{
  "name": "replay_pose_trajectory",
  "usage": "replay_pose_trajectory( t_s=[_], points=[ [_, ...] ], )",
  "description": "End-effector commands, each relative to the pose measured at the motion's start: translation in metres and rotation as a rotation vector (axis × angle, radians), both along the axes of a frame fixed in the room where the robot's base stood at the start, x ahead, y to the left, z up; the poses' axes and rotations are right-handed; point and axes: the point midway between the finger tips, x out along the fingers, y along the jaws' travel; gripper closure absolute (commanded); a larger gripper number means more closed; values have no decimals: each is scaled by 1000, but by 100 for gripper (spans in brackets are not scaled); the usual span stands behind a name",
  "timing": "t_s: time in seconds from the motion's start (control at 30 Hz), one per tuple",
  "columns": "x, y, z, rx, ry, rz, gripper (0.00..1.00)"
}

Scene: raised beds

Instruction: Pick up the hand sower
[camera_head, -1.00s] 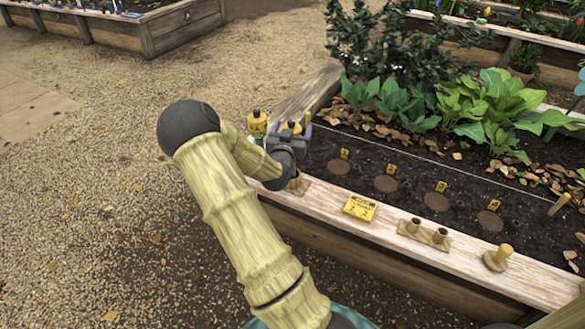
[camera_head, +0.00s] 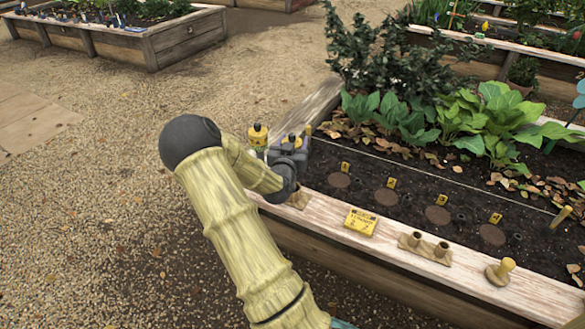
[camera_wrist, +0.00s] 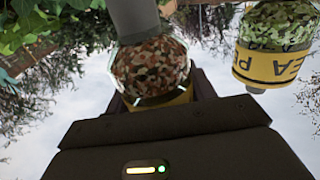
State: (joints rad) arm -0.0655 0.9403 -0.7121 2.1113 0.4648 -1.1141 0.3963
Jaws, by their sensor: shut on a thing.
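A hand sower (camera_wrist: 152,72) with brown speckled seeds, a grey end and a yellow band is between the jaws of my gripper (camera_wrist: 160,108) in the wrist view. In the head view its yellow and dark top (camera_head: 291,142) shows above my gripper (camera_head: 288,160), at the near left corner of the raised bed. My gripper is shut on it; the fingers hide its lower part. A second sower (camera_wrist: 272,55) with green speckled seeds and an upside-down "PEA" label is close beside it. It also shows left of my gripper in the head view (camera_head: 257,137).
Small yellow markers stand in the soil. Leafy plants (camera_head: 490,115) grow behind. Gravel on the left is open.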

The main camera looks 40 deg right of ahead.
Motion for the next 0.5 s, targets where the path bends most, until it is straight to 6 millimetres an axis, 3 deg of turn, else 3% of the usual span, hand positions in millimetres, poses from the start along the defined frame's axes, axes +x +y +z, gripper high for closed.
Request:
replay_pose_trajectory(
  t_s=[0.27,0.5],
  points=[
    [0,0,24,-1,-6,0,68],
    [0,0,71,-1,-6,1,68]
  ],
)
